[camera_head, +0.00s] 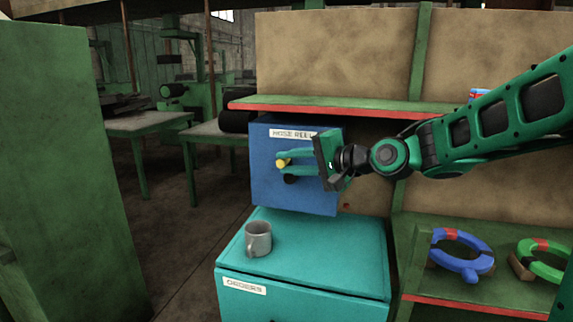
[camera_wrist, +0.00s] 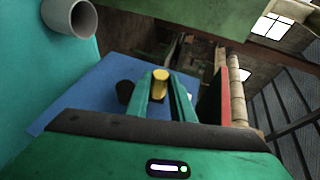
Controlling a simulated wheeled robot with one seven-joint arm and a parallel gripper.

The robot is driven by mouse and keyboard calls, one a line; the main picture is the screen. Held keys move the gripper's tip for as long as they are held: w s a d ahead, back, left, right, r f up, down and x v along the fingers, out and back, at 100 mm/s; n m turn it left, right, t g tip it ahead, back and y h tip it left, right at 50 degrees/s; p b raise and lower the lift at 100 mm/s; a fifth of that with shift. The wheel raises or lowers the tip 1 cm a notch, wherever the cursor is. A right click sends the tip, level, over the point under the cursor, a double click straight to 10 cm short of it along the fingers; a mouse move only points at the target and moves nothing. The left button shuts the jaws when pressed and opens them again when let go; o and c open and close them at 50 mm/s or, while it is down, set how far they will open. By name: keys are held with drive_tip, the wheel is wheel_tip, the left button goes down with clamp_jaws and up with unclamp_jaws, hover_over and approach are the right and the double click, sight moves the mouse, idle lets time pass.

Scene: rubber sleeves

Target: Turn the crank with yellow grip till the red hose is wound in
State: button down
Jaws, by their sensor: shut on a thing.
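The yellow grip (camera_head: 283,162) of the crank stands out from the front of the blue hose reel box (camera_head: 262,190), which carries a "HOSE REEL" label. My gripper (camera_head: 283,160) reaches in from the right and is shut on the yellow grip. In the wrist view the yellow grip (camera_wrist: 160,85) sits between my two green fingers. A dark round hub (camera_wrist: 124,92) shows beside it on the blue face (camera_wrist: 85,98). The crank arm is mostly hidden.
A grey mug (camera_head: 258,239) stands on the teal "ORDERS" cabinet (camera_head: 330,250) below the box. A red-edged shelf (camera_head: 350,107) runs just above my gripper. Blue (camera_head: 462,262) and green (camera_head: 545,262) rings lie on the lower right shelf. A green panel (camera_head: 60,170) stands at left.

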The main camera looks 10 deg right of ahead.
drive_tip(key=shift+w+d, duration=0.2)
drive_tip(key=shift+d, duration=0.15)
drive_tip(key=c, duration=1.6)
unclamp_jaws()
drive_tip(key=shift+w, duration=0.1)
drive_tip(key=shift+c, duration=0.2)
drive_tip(key=shift+o, duration=0.5)
drive_tip(key=shift+a, duration=0.1)
drive_tip(key=shift+s, duration=0.2)
drive_tip(key=v, duration=1)
drive_tip(key=shift+s+d, duration=0.2)
